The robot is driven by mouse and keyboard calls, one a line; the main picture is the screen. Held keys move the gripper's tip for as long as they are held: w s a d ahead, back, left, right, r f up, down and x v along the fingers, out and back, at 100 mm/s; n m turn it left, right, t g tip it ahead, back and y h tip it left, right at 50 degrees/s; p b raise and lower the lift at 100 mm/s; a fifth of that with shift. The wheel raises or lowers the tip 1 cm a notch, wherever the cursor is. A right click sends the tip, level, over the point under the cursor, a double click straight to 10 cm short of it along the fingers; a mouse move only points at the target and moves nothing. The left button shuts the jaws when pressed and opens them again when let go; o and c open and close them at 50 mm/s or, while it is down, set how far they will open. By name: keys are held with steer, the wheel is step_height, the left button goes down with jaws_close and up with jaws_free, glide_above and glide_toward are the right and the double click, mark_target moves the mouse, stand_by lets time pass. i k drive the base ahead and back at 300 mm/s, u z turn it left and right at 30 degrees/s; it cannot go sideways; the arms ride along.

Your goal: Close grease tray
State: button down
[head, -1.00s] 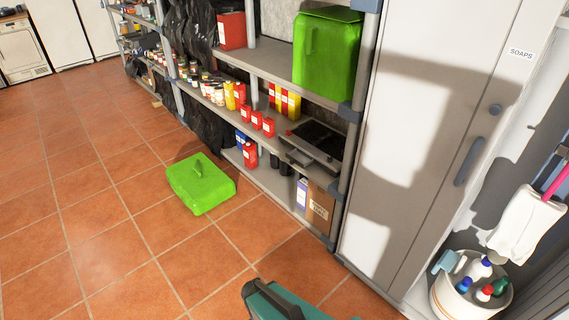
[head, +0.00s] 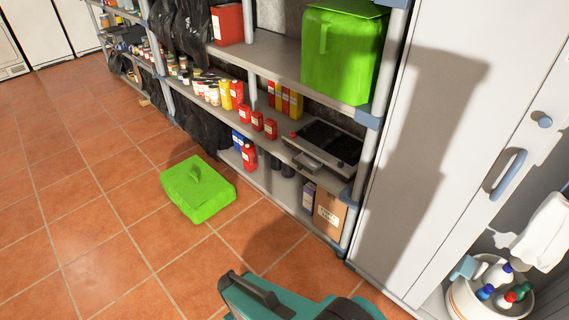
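A dark-topped grill with a metal body (head: 335,142) sits on the middle shelf of the grey rack, right of centre in the head view. At its front left, a small grey grease tray (head: 307,163) appears to stick out past the shelf edge. It looks pulled out, but it is small and its exact opening cannot be told.
A green lidded box (head: 197,188) lies on the tiled floor before the rack. A green bin (head: 342,55) stands on the shelf above the grill. A cardboard box (head: 329,213) is below. A tall cabinet (head: 425,150) and white bucket (head: 490,300) are right. Floor at left is clear.

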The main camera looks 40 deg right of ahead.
mark_target(303, 162)
steer(key=u, duration=0.1)
steer(key=i, duration=0.85)
steer(key=u, duration=0.05)
